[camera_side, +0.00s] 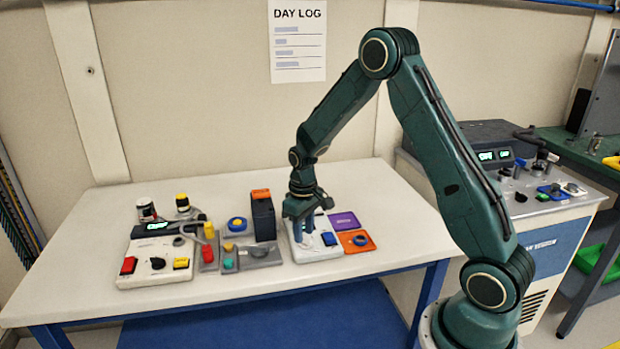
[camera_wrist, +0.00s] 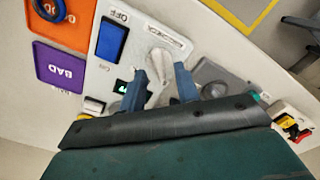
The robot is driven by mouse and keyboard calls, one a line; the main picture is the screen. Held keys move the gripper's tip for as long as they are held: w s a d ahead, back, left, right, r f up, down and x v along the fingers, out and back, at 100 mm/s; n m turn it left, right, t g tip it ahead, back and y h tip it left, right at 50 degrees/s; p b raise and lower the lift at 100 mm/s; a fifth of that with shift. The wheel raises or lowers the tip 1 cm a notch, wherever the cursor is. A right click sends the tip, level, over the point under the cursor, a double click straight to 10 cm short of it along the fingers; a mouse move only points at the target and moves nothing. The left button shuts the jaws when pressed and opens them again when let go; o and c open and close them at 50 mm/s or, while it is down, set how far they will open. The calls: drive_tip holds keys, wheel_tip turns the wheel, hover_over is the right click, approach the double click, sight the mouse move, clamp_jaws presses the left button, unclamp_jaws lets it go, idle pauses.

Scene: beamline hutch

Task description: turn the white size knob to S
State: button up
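The white knob (camera_wrist: 158,66) shows in the wrist view on a white panel (camera_wrist: 138,32), under a small label strip whose letters I cannot read. Its pointer direction is hard to tell. My gripper (camera_wrist: 162,82) is open, with one dark finger on each side of the knob; the left finger looks closer to it. I cannot tell whether either finger touches it. In the side view my gripper (camera_side: 304,216) points down over the white panel (camera_side: 322,250) and hides most of the knob.
A blue rocker switch (camera_wrist: 112,40) is on the same panel. Beside it lie a purple BAD plate (camera_wrist: 58,66) and an orange plate (camera_side: 356,241). To the left stand a black box with an orange top (camera_side: 263,215) and a panel with a red button (camera_side: 128,265). The table's right end is clear.

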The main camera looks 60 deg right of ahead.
sight(304, 239)
wheel_tip(304, 239, up, 12)
drive_tip(key=shift+r, duration=0.25)
idle(0.3)
drive_tip(key=s+a+r+t, duration=0.3)
drive_tip(key=s+a+r, duration=0.5)
drive_tip(key=s+r, duration=0.25)
drive_tip(key=s+a+r+t, duration=0.1)
drive_tip(key=s+a, duration=0.3)
drive_tip(key=s, duration=1)
drive_tip(key=shift+a+n+t, duration=0.4)
drive_tip(key=shift+t, duration=0.4)
drive_tip(key=shift+w+r, duration=0.1)
drive_tip(key=shift+c, duration=0.4)
